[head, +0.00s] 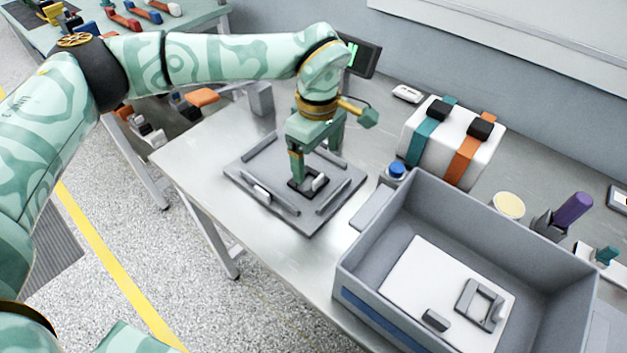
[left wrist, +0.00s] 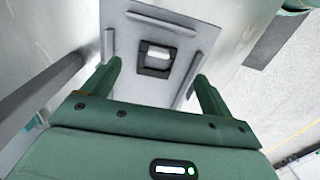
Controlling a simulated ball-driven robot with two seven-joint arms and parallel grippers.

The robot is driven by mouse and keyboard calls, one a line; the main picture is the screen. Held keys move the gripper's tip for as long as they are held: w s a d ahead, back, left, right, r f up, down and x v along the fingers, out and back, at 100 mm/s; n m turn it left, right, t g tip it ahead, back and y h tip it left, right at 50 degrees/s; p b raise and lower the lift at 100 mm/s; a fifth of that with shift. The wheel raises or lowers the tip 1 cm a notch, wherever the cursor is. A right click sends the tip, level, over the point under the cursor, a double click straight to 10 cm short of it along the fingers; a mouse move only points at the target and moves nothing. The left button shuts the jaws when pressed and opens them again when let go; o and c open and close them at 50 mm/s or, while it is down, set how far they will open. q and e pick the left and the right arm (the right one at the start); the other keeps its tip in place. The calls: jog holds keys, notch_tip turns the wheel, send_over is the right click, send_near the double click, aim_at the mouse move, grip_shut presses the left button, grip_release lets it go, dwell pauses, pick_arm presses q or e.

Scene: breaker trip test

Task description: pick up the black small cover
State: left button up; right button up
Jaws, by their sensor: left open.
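The black small cover (head: 297,190) appears as a dark square piece with a pale block at its middle, lying on a grey fixture plate (head: 287,222). It also shows in the left wrist view (left wrist: 146,71), beyond and between the fingers. My left gripper (head: 316,170) points down over the plate; its near finger partly hides the cover in the head view. In the left wrist view the gripper (left wrist: 157,72) is open, with nothing between its fingers. I cannot tell the exact gap between fingertips and cover. My right gripper is not in view.
Low rails stand along the plate's edges. A grey bin (head: 350,255) at the right holds a white board with a grey frame (head: 480,303) and a dark block (head: 435,320). A blue button (head: 397,169) and a strapped white box (head: 449,150) stand behind. The table's left part is clear.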

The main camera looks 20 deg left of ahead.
aim_at(319, 178)
pick_arm(q)
jog(key=shift+f, duration=0.9)
jog(key=shift+s+f, duration=0.2)
jog(key=shift+f, duration=0.15)
jog(key=f+b, duration=0.2)
jog(key=f, duration=0.3)
jog(key=shift+w+d+f+b, duration=0.2)
jog(key=shift+w+d+b, duration=0.1)
jog(key=shift+b, duration=0.1)
jog(key=shift+r, duration=0.15)
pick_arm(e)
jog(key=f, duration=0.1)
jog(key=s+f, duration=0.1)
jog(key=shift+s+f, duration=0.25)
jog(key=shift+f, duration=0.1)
pick_arm(q)
jog(key=c, duration=1.1)
